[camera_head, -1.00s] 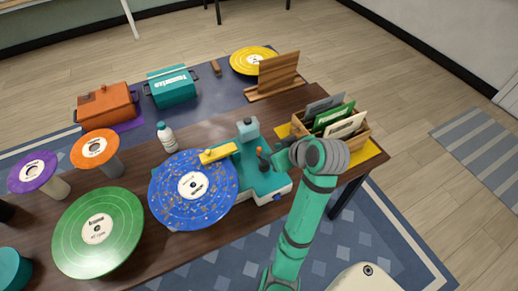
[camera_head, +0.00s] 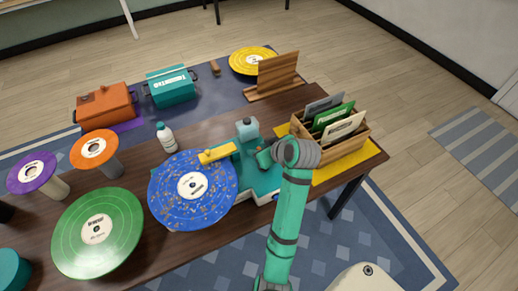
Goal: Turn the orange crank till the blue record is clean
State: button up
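The blue record (camera_head: 178,205) lies on the teal cleaning machine (camera_head: 247,188), with brownish specks spread over its surface. A yellow arm (camera_head: 217,154) reaches from the machine over the record's upper edge. My gripper (camera_head: 264,157) is at the machine's right side, mostly hidden by my own arm. The orange crank cannot be made out now; it seems hidden behind my gripper and wrist. I cannot tell whether my fingers are open or shut, or whether they touch the crank.
A green record (camera_head: 120,230) lies to the left, with orange (camera_head: 94,149) and purple (camera_head: 31,173) records on stands. A white bottle (camera_head: 166,138) stands behind the blue record. A wooden crate of sleeves (camera_head: 355,146) stands right of my wrist. A wooden stand (camera_head: 277,76) is behind.

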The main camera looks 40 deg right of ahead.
jog(key=shift+w+f, duration=0.1)
jog(key=shift+c, duration=0.5)
grip_shut()
